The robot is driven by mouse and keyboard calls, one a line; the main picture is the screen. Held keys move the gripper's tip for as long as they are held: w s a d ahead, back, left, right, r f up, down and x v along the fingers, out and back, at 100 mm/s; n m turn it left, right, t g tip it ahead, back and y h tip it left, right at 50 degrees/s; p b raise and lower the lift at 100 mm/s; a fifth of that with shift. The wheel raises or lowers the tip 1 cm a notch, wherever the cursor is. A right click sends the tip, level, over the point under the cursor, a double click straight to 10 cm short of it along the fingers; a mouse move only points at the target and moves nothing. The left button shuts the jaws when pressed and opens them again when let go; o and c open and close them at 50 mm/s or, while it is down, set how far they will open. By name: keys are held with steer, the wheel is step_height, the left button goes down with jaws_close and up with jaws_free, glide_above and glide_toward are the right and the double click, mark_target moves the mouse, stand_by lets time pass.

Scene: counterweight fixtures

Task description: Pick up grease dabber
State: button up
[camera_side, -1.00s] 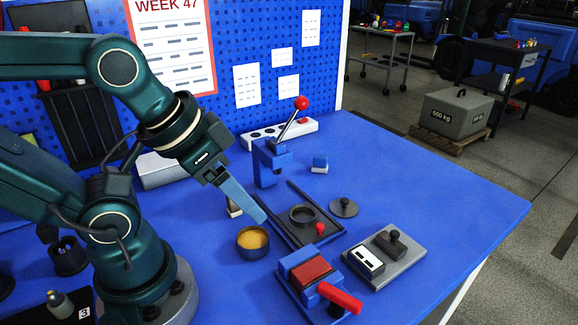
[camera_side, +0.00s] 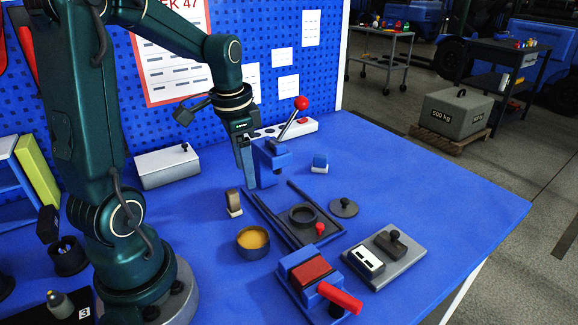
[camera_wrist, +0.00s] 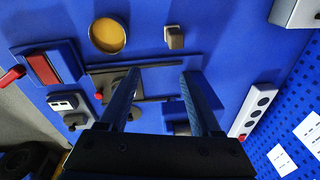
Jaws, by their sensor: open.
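The grease dabber, seemingly the small brown block with a pale foot (camera_side: 233,203), stands upright on the blue table, left of the dark rail fixture. In the wrist view the dabber (camera_wrist: 174,38) lies beyond the fingertips, nearer the right finger. A dark round pot of amber grease (camera_side: 252,243) stands in front of it, and shows at the top of the wrist view (camera_wrist: 107,36). My gripper (camera_side: 247,184) points down beside the blue lever press, above and to the right of the dabber, apart from it. In the wrist view my gripper's fingers (camera_wrist: 158,74) are spread and empty.
The blue lever press (camera_side: 270,165) with its red knob stands close to my gripper. The rail fixture (camera_side: 270,222) with a dark ring is right of the dabber. A red-handled clamp (camera_side: 310,283) stands in front. A white box (camera_side: 168,168) is behind left. Table around the dabber's left is clear.

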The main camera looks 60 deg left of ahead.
mark_target(232, 192)
steer(key=shift+n+g+h, duration=0.4)
steer(key=shift+n+g, duration=0.2)
steer(key=shift+n, duration=0.3)
steer(key=s+a+f, duration=0.2)
steer(key=a+f, duration=0.1)
steer(key=shift+a+f, duration=0.1)
steer(key=shift+f, duration=2.6)
jaws_close()
